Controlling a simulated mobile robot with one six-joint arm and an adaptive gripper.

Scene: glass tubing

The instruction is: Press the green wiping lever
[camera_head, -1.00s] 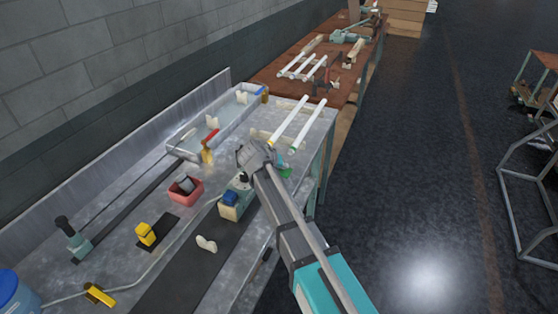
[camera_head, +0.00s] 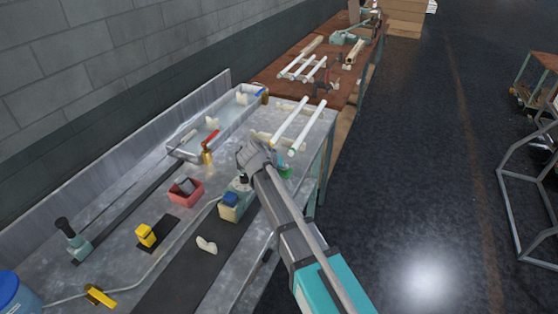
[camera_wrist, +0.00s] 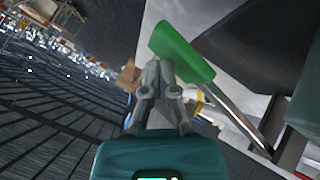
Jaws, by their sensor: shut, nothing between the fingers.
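The green lever (camera_wrist: 181,52) shows large in the wrist view as a green grip on a bare metal rod that runs down to the right. It also shows as a small green patch (camera_head: 286,173) at the bench's right edge, just right of my arm, in the head view. My gripper (camera_wrist: 158,72) is shut and empty. Its fingertips lie just below and left of the green grip in the wrist picture; I cannot tell whether they touch it.
White tubes (camera_head: 306,134) lie past my arm. Open floor (camera_head: 420,200) is to the right.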

